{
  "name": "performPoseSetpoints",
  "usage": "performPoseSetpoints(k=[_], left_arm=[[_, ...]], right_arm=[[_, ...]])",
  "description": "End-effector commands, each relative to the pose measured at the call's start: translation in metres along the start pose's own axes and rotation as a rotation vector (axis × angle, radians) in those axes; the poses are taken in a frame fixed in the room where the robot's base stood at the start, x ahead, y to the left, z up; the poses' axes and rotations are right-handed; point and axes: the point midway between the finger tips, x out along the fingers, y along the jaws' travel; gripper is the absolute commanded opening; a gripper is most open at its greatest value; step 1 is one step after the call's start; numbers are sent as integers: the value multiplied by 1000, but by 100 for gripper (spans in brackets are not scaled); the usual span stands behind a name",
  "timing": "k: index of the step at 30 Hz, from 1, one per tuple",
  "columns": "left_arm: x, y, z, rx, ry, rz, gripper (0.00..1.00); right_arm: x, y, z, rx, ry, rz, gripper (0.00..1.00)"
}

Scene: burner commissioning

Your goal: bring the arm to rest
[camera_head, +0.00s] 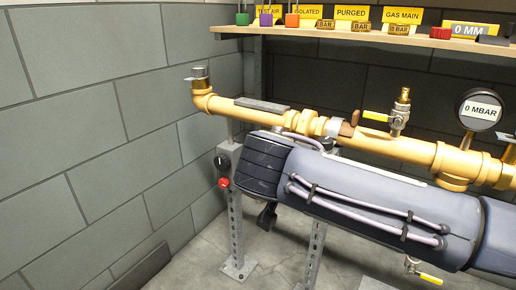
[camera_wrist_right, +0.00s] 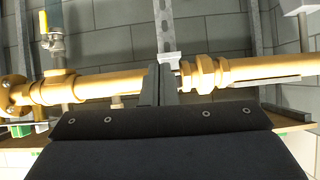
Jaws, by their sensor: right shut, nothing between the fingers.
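My right arm (camera_head: 370,195) comes in from the right in the head view, a grey-blue forearm with pale cables and a dark ridged end. It lies across the view in front of and below the yellow pipe (camera_head: 225,106). I cannot make out its fingers in the head view. In the right wrist view my right gripper (camera_wrist_right: 164,84) is shut and empty, its grey fingers overlapping the yellow pipe (camera_wrist_right: 110,84). I cannot tell whether they touch it. My left gripper is in neither view.
A wooden shelf (camera_head: 330,35) with labels and coloured blocks is above the pipe. A brass valve (camera_head: 401,112) and a gauge reading 0 MBAR (camera_head: 480,110) stand on the pipe. A red button (camera_head: 224,182) sits on a post. Block wall (camera_head: 90,130) at left.

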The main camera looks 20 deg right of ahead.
Motion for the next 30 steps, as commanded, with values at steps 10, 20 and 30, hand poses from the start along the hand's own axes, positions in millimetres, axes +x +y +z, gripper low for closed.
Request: performPoseSetpoints(k=[10, 20, 30], left_arm=[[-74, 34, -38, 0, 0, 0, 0], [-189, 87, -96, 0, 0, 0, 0], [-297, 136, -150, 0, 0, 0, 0]], right_arm=[[-25, 43, -32, -186, -206, -15, 0], [-96, 105, -45, -421, -587, -249, 0], [-194, 118, -74, -411, -717, -638, 0]])
